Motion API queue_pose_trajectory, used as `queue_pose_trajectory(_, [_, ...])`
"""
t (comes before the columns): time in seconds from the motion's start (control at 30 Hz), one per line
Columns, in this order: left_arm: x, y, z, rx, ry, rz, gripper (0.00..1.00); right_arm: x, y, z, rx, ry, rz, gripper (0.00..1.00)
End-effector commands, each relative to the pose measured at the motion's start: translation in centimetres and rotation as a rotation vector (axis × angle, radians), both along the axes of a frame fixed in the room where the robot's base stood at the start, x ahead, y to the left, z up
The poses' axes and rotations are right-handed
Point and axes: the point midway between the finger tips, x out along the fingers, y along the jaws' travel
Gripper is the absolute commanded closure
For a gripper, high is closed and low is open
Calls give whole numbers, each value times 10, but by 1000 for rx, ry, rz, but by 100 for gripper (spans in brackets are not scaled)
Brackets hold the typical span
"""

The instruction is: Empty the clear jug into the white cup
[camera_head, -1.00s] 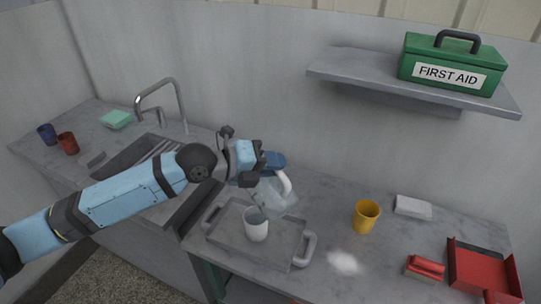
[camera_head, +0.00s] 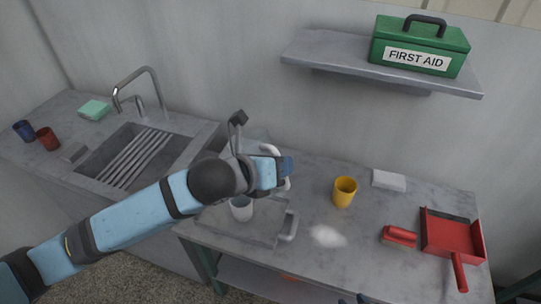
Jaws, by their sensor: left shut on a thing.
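The white cup (camera_head: 241,210) stands upright in the grey tray (camera_head: 262,240), partly hidden by my left arm. My left gripper (camera_head: 275,173) is above and slightly right of the cup. It is shut on the clear jug (camera_head: 250,142), whose see-through body and pale handle show behind and around the gripper. Much of the jug is hidden, so its exact tilt and contents cannot be told. Dark shapes at the bottom edge may be part of my right gripper, too cut off to tell.
A yellow cup (camera_head: 344,192), a white block (camera_head: 389,180), a pale patch (camera_head: 327,236), a red brush (camera_head: 400,236) and a red dustpan (camera_head: 452,235) are on the counter to the right. A shelf (camera_head: 350,58) with a first aid box (camera_head: 419,46) hangs above. The sink (camera_head: 135,158) is left.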

Motion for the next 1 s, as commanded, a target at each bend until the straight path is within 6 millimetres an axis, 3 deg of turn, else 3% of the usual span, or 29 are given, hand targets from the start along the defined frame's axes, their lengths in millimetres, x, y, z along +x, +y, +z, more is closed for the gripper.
queue_pose_trajectory(0.5, [-33,-32,-9,288,-305,-1,100,1,-2,26,-2,-11,-7,57])
queue_pose_trajectory(1.0, [-38,-36,-12,337,-357,0,100,-1,-3,26,-3,-7,-9,57])
